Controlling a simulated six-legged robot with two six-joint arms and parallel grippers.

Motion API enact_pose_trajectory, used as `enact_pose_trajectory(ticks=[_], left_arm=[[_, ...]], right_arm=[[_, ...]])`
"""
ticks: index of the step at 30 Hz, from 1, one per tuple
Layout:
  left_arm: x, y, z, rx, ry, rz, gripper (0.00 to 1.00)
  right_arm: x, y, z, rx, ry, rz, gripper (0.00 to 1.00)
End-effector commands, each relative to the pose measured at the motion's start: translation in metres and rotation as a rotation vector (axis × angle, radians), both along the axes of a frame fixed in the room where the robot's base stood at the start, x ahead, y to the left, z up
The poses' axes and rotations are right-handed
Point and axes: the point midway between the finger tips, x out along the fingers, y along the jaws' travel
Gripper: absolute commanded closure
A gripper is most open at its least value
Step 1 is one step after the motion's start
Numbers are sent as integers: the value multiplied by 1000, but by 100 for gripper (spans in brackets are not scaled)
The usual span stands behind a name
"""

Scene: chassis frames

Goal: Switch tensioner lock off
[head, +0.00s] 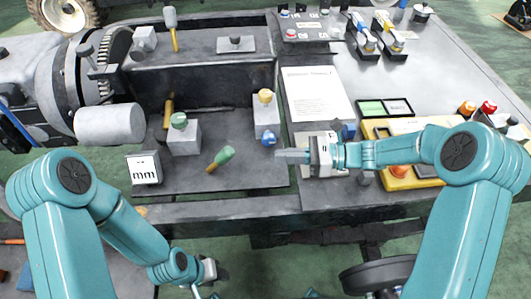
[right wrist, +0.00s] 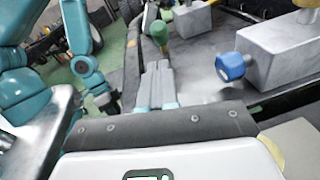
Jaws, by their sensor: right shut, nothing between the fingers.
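No readable label marks the tensioner lock, so I cannot tell which control it is. A grey block (head: 266,118) carries a yellow knob (head: 265,96) on top and a blue knob (head: 268,139) on its front. In the right wrist view the blue knob (right wrist: 230,66) stands right of my fingers. My right gripper (head: 280,154) is shut and empty, just below the blue knob in the head view; its fingers also show in the right wrist view (right wrist: 158,85). My left gripper (head: 203,292) is low at the bottom edge, partly cut off; its jaws are unclear.
Another grey block (head: 184,138) with a green knob stands farther left, near an "mm" block (head: 144,170). A paper sheet (head: 317,94) and a yellow control box (head: 400,182) are to the right.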

Motion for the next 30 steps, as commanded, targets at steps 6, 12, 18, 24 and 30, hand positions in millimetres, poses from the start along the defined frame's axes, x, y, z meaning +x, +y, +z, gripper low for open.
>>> enact_pose_trajectory(ticks=[6, 12, 18, 24, 30], left_arm=[[0, 0, -1, 0, 0, 0, 57], [0, 0, -2, 0, 0, 0, 57], [0, 0, -2, 0, 0, 0, 57], [0, 0, -2, 0, 0, 0, 57], [0, 0, -1, 0, 0, 0, 57]], right_arm=[[6, 40, -4, -1, 1, 6, 100], [12, 73, -7, -1, 2, 5, 100], [15, 88, -8, -2, 0, 1, 100], [16, 90, -8, -1, 0, 1, 100], [16, 90, -8, -3, 1, 1, 100]])
